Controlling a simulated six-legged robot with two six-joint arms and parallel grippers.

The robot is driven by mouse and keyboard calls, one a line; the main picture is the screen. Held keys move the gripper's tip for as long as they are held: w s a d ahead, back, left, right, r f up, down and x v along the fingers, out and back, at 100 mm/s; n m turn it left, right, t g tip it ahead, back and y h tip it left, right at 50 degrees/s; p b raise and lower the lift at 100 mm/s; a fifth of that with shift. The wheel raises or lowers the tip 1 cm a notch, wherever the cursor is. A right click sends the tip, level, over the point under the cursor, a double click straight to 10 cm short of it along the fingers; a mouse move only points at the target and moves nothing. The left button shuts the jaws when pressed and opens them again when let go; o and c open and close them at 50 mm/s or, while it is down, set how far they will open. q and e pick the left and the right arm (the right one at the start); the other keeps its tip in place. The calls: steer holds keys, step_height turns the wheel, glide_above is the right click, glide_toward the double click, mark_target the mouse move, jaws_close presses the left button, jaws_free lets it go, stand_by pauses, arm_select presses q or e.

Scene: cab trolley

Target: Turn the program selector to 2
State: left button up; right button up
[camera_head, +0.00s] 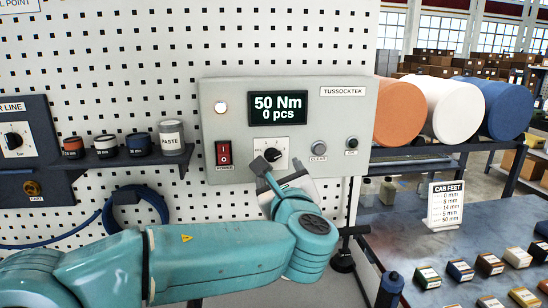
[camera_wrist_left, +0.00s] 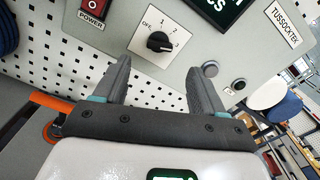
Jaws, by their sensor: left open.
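The program selector is a black knob (camera_head: 273,155) on a white plate, on the grey control box (camera_head: 225,100). In the left wrist view the knob (camera_wrist_left: 158,42) shows whole, with OFF, 1, 2 and 3 marked around it. My left gripper (camera_head: 272,172) is in front of the box, just below the knob, and partly covers the plate. In the left wrist view its two fingers (camera_wrist_left: 158,72) are apart, with nothing between them, and the knob lies beyond their tips. My right gripper is not in view.
The box has a display (camera_head: 278,108) reading 50 Nm, 0 pcs, a red power switch (camera_head: 224,153) left of the knob, and a CLEAR button (camera_head: 319,148) to the right. Small pots, including a PASTE pot (camera_head: 172,138), stand on a shelf at left. Coloured rolls (camera_head: 455,108) lie at right.

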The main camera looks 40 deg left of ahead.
mark_target(274, 158)
arm_select(q)
steer(key=p+x, duration=0.1)
steer(key=x, duration=0.7)
steer(key=shift+s+r, duration=0.1)
steer(key=shift+a, duration=0.1)
steer(key=c, duration=1.1)
